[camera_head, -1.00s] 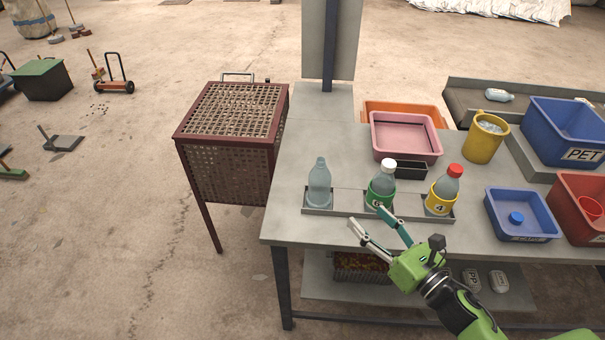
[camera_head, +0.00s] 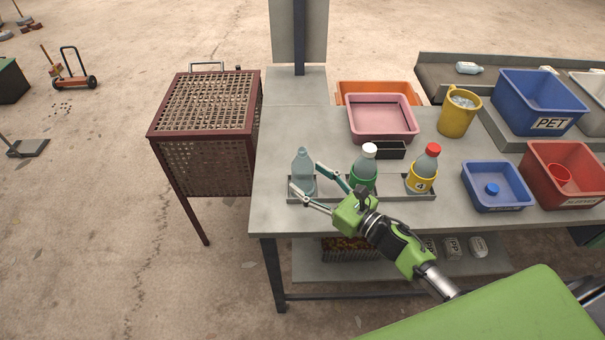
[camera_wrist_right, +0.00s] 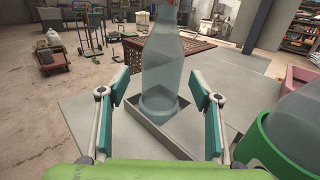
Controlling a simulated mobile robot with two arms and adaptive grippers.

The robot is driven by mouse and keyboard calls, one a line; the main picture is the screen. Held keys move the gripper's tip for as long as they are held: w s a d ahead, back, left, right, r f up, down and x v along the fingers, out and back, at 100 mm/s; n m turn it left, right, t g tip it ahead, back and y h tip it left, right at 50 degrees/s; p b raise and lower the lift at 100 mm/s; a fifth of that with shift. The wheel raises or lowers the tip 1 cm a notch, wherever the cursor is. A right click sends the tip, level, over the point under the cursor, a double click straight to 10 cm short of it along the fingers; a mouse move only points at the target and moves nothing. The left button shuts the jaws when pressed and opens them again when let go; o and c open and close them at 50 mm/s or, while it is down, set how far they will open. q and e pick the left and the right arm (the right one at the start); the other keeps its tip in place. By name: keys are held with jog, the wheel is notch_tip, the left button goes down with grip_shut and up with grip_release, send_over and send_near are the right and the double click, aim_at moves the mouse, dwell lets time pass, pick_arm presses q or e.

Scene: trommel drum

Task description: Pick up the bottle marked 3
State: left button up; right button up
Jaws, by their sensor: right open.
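A clear bottle with no label in sight (camera_head: 302,158) stands upright at the left end of a grey tray (camera_head: 393,197). My right gripper (camera_head: 304,176) is open, its fingers reaching toward this bottle. In the right wrist view the bottle (camera_wrist_right: 162,70) stands between the two spread fingers, with a gap on each side. A bottle with a green label and white cap (camera_head: 365,165) stands in the middle; its number is not readable. A bottle with a yellow label marked 4 and a red cap (camera_head: 425,165) stands at the right. No 3 is readable. My left gripper is not in view.
Behind the tray are a small black box (camera_head: 378,151), a pink bin (camera_head: 383,133) and a yellow pitcher (camera_head: 455,122). Blue bins (camera_head: 497,200) and a red bin (camera_head: 570,185) stand at the right. A brown mesh cage (camera_head: 205,165) stands left of the table.

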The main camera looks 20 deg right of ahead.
jog(key=p+x, duration=0.1)
jog(key=x, duration=0.2)
jog(key=shift+w, duration=0.35)
jog(key=shift+w+a+f, duration=0.1)
jog(key=shift+w, duration=0.1)
jog(key=shift+s, duration=0.1)
jog(key=c, duration=1.2)
